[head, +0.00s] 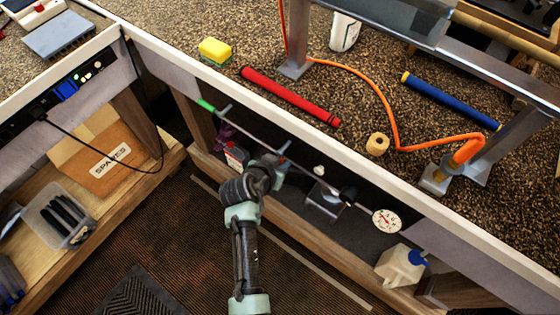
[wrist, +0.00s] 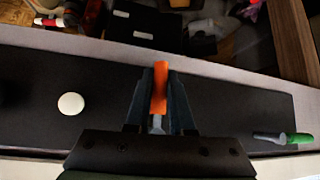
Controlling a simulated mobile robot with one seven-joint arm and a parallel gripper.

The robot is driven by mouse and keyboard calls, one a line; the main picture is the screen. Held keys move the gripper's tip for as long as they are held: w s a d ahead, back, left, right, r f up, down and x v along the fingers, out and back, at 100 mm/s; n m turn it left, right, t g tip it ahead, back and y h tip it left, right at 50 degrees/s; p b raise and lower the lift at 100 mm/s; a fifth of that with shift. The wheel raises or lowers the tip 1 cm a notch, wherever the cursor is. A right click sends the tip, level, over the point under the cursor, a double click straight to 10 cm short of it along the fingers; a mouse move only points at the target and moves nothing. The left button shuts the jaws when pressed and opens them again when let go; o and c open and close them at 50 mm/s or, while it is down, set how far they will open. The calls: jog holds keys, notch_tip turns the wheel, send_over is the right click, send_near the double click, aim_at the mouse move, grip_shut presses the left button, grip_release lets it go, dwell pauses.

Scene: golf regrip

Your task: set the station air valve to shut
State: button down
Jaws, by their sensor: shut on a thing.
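My gripper (wrist: 160,95) is shut on an orange lever (wrist: 159,84), which stands between its two fingers in the wrist view. I take the lever to be the air valve's handle; whether it is at its shut position cannot be told. In the head view my gripper (head: 282,163) is at the pipe under the bench edge and hides the lever. A green-ended handle (head: 206,105) is at the pipe's left end, and it also shows in the wrist view (wrist: 300,138). A round white gauge (head: 387,220) is at the right end.
A white knob (head: 319,170) and a black knob (head: 348,194) sit right of my gripper. On the bench are a red grip (head: 290,96), a blue grip (head: 450,100), a yellow sponge (head: 214,50) and an orange hose (head: 385,105). A white jug (head: 400,266) stands below right.

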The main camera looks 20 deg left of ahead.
jog(key=c, duration=0.8)
grip_release()
jog(key=shift+d, duration=0.1)
jog(key=p+v, duration=0.1)
jog(key=v, duration=1.2)
jog(key=w+d+r+t+y, duration=0.1)
jog(key=w+d+r+t, duration=0.2)
jog(key=r, duration=0.9)
jog(key=w+r+t+p, duration=0.1)
jog(key=w+r+t, duration=0.3)
jog(key=r, duration=0.9)
jog(key=w+d+r+t+y, duration=0.1)
jog(key=w+d+r+t, duration=0.3)
jog(key=r, duration=0.8)
jog(key=s+d+r+t, duration=0.2)
jog(key=s+r, duration=0.2)
jog(key=r, duration=0.5)
jog(key=s+d+r+n+t+p, duration=0.1)
jog(key=s+r+t, duration=0.2)
jog(key=r, duration=0.6)
jog(key=s+d+r+t, duration=0.2)
jog(key=s+r, duration=0.3)
jog(key=r, duration=0.4)
jog(key=shift+s+d+r+n+t, duration=0.3)
jog(key=shift+s+r, duration=0.05)
jog(key=shift+r, duration=0.05)
